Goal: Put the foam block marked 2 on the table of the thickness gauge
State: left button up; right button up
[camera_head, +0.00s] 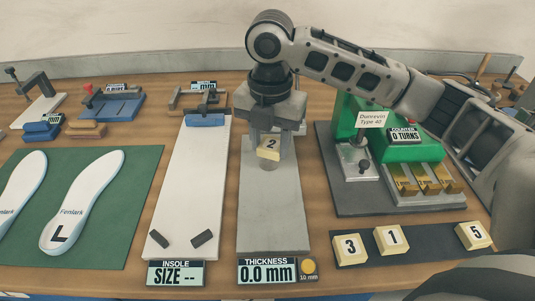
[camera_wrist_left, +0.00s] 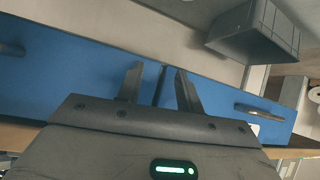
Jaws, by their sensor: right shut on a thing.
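The cream foam block marked 2 (camera_head: 270,148) is at the thickness gauge, just above or on its small round table (camera_head: 268,165); I cannot tell if they touch. My right gripper (camera_head: 268,136) comes down from above and is shut on the block, and hides much of the gauge's upper part. The gauge's grey base (camera_head: 273,220) extends toward the front, with a display (camera_head: 267,271) reading 0.0 mm. My left gripper (camera_wrist_left: 160,84) shows only in the left wrist view, with its fingers apart and empty, before a blue drawer front (camera_wrist_left: 80,70).
Blocks 3 (camera_head: 350,248), 1 (camera_head: 390,239) and 5 (camera_head: 474,235) sit on a dark strip at the front right. A green counter machine (camera_head: 405,150) stands behind them. The white insole sizing board (camera_head: 190,185) and a green mat (camera_head: 120,220) with insoles lie left.

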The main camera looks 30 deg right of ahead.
aim_at(268, 143)
jog(key=shift+w+f, duration=0.35)
jog(key=shift+f, duration=0.1)
jog(key=shift+w+f, duration=0.2)
jog(key=shift+f, duration=1.55)
jog(key=o, duration=0.9)
jog(key=shift+f, duration=0.15)
notch_tip(268, 143, up, 12)
jog(key=shift+r+p, duration=0.2)
jog(key=shift+p, duration=0.3)
